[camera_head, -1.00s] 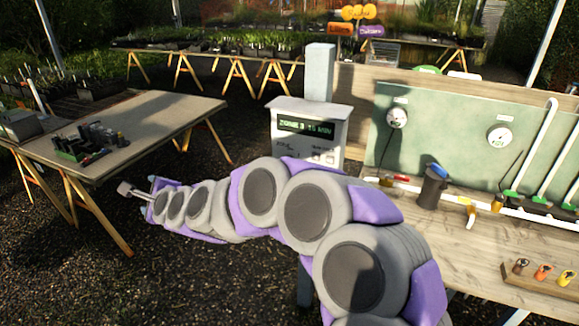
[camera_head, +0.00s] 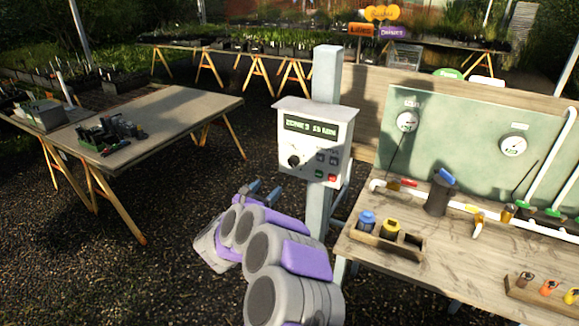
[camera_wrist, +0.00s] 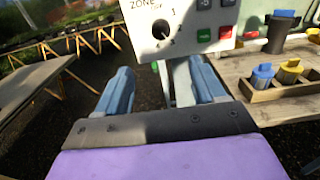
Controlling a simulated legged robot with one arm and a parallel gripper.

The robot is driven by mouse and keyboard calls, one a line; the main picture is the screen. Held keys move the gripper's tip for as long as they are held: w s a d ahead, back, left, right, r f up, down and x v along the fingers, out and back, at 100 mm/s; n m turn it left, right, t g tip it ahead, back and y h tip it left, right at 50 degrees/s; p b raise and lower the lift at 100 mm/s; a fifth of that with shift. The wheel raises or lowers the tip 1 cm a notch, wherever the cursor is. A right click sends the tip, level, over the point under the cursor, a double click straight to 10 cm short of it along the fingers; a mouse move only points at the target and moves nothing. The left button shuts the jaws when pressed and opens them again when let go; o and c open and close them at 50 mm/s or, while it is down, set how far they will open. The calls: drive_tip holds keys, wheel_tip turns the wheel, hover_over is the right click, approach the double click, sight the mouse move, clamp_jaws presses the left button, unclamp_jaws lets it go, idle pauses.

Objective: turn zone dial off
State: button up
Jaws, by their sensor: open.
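The zone dial (camera_head: 294,161) is a black round knob on the lower left of a white control box (camera_head: 312,117) on a post. The box display reads something like "ZONE 3 15 MIN". In the wrist view the dial (camera_wrist: 161,29) sits under the word ZONE with numbers around it, and a light pointer mark shows on it. My gripper (camera_head: 264,190) is open and empty, below and a little left of the box in the head view. In the wrist view its two blue-grey fingers (camera_wrist: 160,84) stand apart below the dial, not touching it.
Grey buttons, a green button (camera_wrist: 204,35) and a red button (camera_wrist: 225,32) sit right of the dial. A wooden bench (camera_head: 375,249) with a caddy of blue and yellow parts stands right. A table (camera_head: 190,105) stands left. Gravel between is clear.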

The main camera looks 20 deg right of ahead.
sight(292, 163)
drive_tip(key=x, duration=1.4)
drive_tip(key=shift+w+d+f, duration=0.1)
drive_tip(key=shift+w+d, duration=0.1)
drive_tip(key=shift+d, duration=0.15)
drive_tip(key=shift+x, duration=0.85)
drive_tip(key=shift+c, duration=0.4)
drive_tip(key=shift+s, duration=0.1)
drive_tip(key=c, duration=1)
drive_tip(key=shift+b, duration=0.3)
